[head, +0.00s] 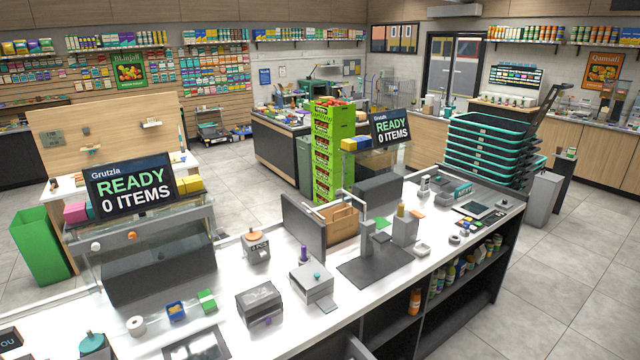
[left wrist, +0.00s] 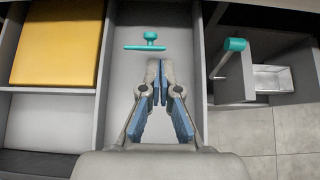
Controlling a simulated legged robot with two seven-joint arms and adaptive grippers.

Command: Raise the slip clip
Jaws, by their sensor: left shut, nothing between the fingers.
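My left gripper (left wrist: 157,82) shows in the left wrist view, its blue-padded fingers shut and empty. Just beyond its tips, apart from them in the picture, is a teal T-shaped piece (left wrist: 146,47) with a long crossbar, in a pale grey compartment (left wrist: 122,72). It looks like the slip clip, though I cannot be sure. A teal-capped lever (left wrist: 234,46) on a thin rod stands to the right, outside that compartment. Neither gripper shows in the head view.
In the head view, the white counter (head: 225,265) carries several small devices.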

